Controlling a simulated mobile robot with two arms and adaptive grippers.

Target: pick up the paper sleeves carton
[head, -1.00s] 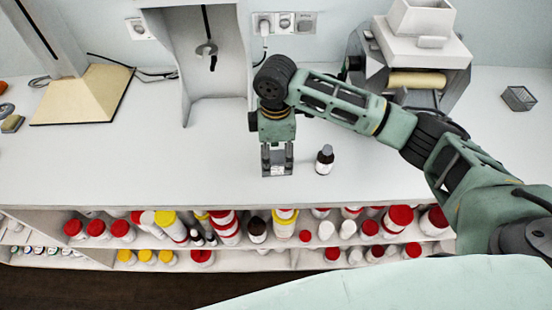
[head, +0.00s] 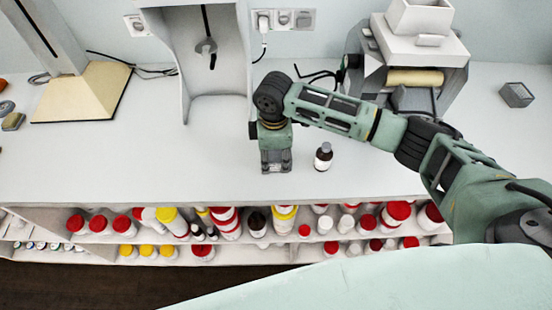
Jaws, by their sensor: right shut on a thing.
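My right gripper (head: 277,165) points down near the front edge of the white counter (head: 150,150), left of a small dark bottle. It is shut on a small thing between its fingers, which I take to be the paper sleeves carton. The fingers hide almost all of it, so its shape and print cannot be made out. Whether it touches the counter cannot be told. My left gripper is not in view.
The bottle (head: 323,156) with a dark cap stands close to the right of the gripper. A mill-like machine (head: 415,70) is at the back right, with a small grey box (head: 515,94) beyond it. Shelves of jars (head: 230,225) lie below the counter edge. The counter's left is largely clear.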

